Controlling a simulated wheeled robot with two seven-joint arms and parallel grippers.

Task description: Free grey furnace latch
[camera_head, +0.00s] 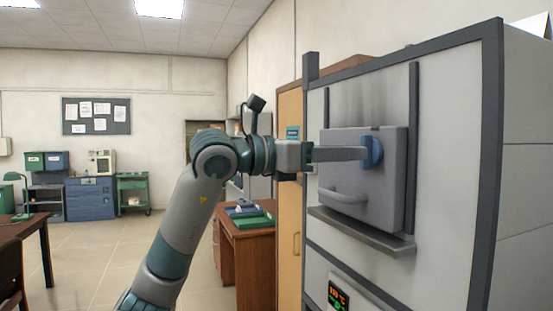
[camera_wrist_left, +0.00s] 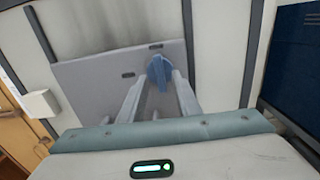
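The grey furnace door (camera_head: 385,195) is closed on the front of a light grey furnace cabinet (camera_head: 455,150). The blue latch (camera_head: 376,151) sits near the door's upper right. My left gripper (camera_head: 366,153) reaches it from the left, with its long fingers level and partly covering it. In the left wrist view the latch (camera_wrist_left: 160,72) shows between and just beyond the tips of the left gripper (camera_wrist_left: 160,82). The fingers stand apart on either side of it; whether they touch it is hidden. My right gripper is not in view.
A door handle (camera_head: 344,196) juts out lower left on the door, above a grey ledge (camera_head: 362,232). A lit display (camera_head: 338,297) is below. A wooden table (camera_head: 256,240) with green and blue items stands left of the furnace. The floor (camera_head: 110,245) further left is clear.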

